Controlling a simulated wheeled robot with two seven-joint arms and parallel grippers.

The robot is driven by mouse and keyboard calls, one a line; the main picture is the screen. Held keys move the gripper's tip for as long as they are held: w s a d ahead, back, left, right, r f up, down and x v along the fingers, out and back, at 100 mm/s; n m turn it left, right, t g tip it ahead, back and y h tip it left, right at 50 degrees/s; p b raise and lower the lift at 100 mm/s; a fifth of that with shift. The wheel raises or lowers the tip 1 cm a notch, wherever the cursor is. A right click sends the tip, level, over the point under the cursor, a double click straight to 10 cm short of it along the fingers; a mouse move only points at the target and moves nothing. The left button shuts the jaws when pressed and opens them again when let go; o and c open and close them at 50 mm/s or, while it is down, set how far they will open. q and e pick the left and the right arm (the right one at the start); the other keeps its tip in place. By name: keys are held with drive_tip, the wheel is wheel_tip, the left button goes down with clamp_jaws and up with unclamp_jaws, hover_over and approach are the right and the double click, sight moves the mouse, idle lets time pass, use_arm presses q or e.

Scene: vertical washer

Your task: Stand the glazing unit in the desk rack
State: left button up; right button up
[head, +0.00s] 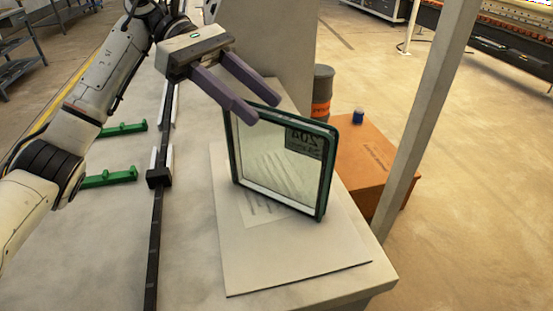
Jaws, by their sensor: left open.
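The glazing unit (275,173) is a square glass pane with a dark green edge frame and a dark label in its top right corner. It stands upright on a pale flat board (290,270) on the desk. Dark slanted lines show on the board by its lower edge and through the glass; I cannot tell whether they are slots of the desk rack. My left gripper (266,108) is open at the unit's top left edge, its fingers pointing down toward the right. Contact with the unit is unclear. My right gripper is out of view.
A dark rail with a black and white block (159,168) runs left of the board, beside green brackets (108,177). A grey post (430,110) rises at right. An orange box (365,160) and a dark drum (322,90) stand behind. The board's front is clear.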

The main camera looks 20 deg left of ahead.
sight(272, 111)
use_arm(q)
drive_tip(key=x, duration=0.2)
drive_tip(key=p+x, duration=0.1)
drive_tip(key=x, duration=0.1)
drive_tip(key=shift+w+d+f, duration=0.15)
drive_tip(key=shift+d+f, duration=0.05)
drive_tip(key=shift+d, duration=0.2)
clamp_jaws()
idle(1.0)
drive_tip(key=shift+r, duration=0.2)
